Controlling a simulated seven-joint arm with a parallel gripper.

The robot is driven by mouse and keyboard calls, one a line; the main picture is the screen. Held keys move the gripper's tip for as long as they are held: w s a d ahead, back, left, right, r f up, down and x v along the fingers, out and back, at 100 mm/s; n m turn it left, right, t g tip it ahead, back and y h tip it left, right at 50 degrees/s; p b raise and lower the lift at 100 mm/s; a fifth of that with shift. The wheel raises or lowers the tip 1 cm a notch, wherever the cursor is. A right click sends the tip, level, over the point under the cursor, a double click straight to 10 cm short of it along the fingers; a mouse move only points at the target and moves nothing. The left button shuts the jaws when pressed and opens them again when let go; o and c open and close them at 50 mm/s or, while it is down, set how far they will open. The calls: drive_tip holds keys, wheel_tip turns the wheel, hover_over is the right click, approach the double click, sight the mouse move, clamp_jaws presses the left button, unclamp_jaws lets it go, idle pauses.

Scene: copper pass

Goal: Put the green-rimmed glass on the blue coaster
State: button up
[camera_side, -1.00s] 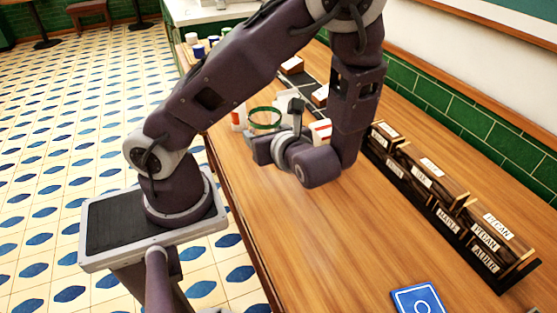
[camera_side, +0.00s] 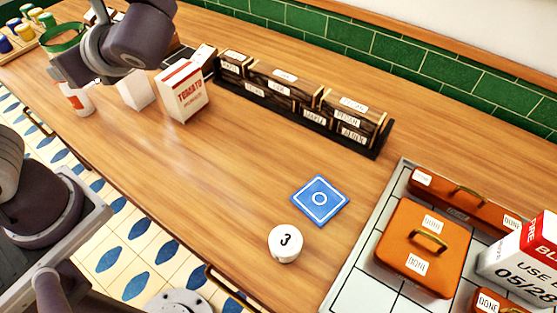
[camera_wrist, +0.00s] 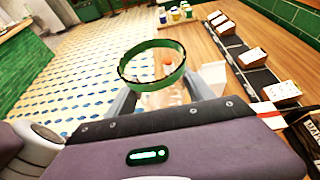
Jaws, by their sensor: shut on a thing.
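The green-rimmed glass is clear, with a wide green band at its mouth (camera_wrist: 153,66); the band also shows at the upper left of the side view (camera_side: 63,36). My gripper (camera_wrist: 168,92) is shut on the glass, with one finger on each side below the rim. In the side view my wrist hides part of the glass, and I cannot tell its height above the counter.
A tomato carton (camera_side: 183,92), a white carton (camera_side: 136,92) and a red-and-white container (camera_side: 76,99) stand near my gripper. A dark rack (camera_side: 290,97) lines the wall. A tray (camera_side: 372,284) holds orange boxes. The middle counter is clear.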

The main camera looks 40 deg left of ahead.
drive_tip(key=s+d+f+n+g+h, duration=0.3)
drive_tip(key=s+d+f+n+g, duration=0.4)
drive_tip(key=d, duration=0.5)
drive_tip(key=s+d+n+g+h, duration=0.2)
drive_tip(key=d+n+g+h, duration=0.4)
drive_tip(key=d+n+h, duration=0.5)
wheel_tip(320, 180, up, 8)
drive_tip(key=n+t+h, duration=1.3)
drive_tip(key=n+t, duration=0.1)
drive_tip(key=n, duration=0.4)
hover_over(320, 199)
drive_tip(key=shift+m, duration=0.3)
wheel_tip(320, 199, down, 21)
drive_tip(key=shift+r, duration=0.1)
